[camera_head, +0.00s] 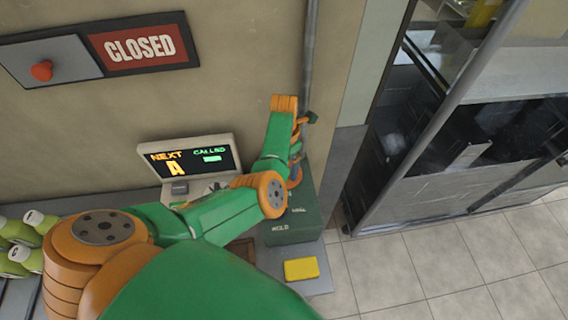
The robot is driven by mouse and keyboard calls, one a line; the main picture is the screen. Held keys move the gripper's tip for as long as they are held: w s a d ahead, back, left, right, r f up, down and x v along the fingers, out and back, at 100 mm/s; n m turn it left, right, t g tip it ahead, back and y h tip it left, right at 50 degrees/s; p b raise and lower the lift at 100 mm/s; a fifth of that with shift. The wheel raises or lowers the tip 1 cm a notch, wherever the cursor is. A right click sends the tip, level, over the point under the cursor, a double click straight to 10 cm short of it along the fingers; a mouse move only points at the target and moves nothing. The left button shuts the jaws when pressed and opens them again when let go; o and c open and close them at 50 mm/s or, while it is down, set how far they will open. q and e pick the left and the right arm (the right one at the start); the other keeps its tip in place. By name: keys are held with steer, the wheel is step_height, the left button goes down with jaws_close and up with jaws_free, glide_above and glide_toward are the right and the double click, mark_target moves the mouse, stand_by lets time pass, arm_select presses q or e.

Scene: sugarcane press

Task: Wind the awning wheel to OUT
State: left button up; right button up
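My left arm, green and orange, comes in from the left and reaches to the wall by a vertical grey pole (311,50). My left gripper (296,165) is at the far end, mostly hidden behind my own forearm and wrist. Small orange, dark and bluish parts show there, just above a green box (295,222). I cannot make out the awning wheel or its OUT mark; any wheel there is covered by my arm. Whether the gripper's fingers are open or shut does not show. My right gripper is not in view.
A yellow block (301,269) lies before the green box. Green bottles (20,240) stand at left. Tiled floor (430,260) is clear at right.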

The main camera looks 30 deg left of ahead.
arm_select(q)
steer(key=n, duration=0.6)
steer(key=shift+w+r, duration=0.15)
steer(key=shift+r, duration=0.05)
steer(key=shift+n, duration=0.3)
stand_by(0.3)
steer(key=o, duration=1.2)
steer(key=shift+f, duration=0.1)
steer(key=shift+c, duration=0.2)
step_height(320, 180, up, 6)
steer(key=shift+r+b, duration=0.1)
steer(key=shift+b, duration=0.75)
steer(key=shift+r, duration=0.5)
